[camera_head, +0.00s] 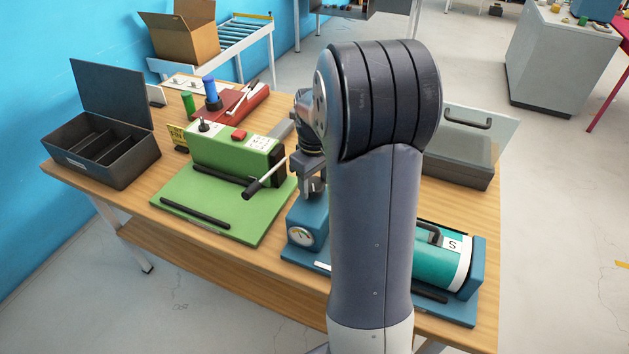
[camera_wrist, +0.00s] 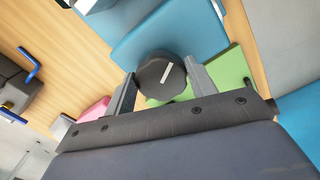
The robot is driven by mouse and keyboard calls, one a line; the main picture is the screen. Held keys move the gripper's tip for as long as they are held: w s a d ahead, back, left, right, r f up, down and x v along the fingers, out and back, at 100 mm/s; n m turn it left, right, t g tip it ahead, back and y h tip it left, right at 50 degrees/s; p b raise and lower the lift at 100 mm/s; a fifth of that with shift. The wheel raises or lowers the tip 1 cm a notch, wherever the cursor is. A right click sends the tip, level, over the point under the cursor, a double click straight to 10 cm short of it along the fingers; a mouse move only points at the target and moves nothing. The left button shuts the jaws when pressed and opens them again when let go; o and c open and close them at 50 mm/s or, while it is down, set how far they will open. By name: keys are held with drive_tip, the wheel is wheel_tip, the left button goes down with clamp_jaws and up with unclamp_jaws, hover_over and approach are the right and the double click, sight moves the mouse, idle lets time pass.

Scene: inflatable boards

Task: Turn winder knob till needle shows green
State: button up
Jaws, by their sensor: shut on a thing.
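The winder is a blue machine (camera_head: 307,213) on the wooden table, partly hidden behind my arm. Its round dial (camera_head: 300,236) faces the front; a green patch and where the needle points are too small to make out. My gripper (camera_head: 313,184) is above the blue housing, pointing down. In the wrist view the knob (camera_wrist: 160,73) is dark and round with a white line on top. My gripper's fingers (camera_wrist: 162,85) are closed on it from both sides. The blue housing (camera_wrist: 165,30) lies beneath the knob.
A green machine with a crank (camera_head: 235,155) stands left of the winder. A red unit (camera_head: 235,103) and an open dark box (camera_head: 105,150) are behind and left. A teal roller marked S (camera_head: 440,262) and a grey case (camera_head: 458,160) are on the right.

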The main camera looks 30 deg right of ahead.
drive_tip(key=shift+c, duration=0.7)
drive_tip(key=m, duration=0.4)
drive_tip(key=shift+a, duration=0.1)
drive_tip(key=m, duration=0.3)
drive_tip(key=shift+a+m, duration=0.1)
drive_tip(key=shift+m, duration=0.2)
drive_tip(key=m, duration=0.3)
drive_tip(key=shift+w+a+m+p, duration=0.1)
drive_tip(key=shift+m+p, duration=0.2)
drive_tip(key=shift+m, duration=1.6)
drive_tip(key=shift+w+m, duration=0.1)
drive_tip(key=shift+m, duration=0.2)
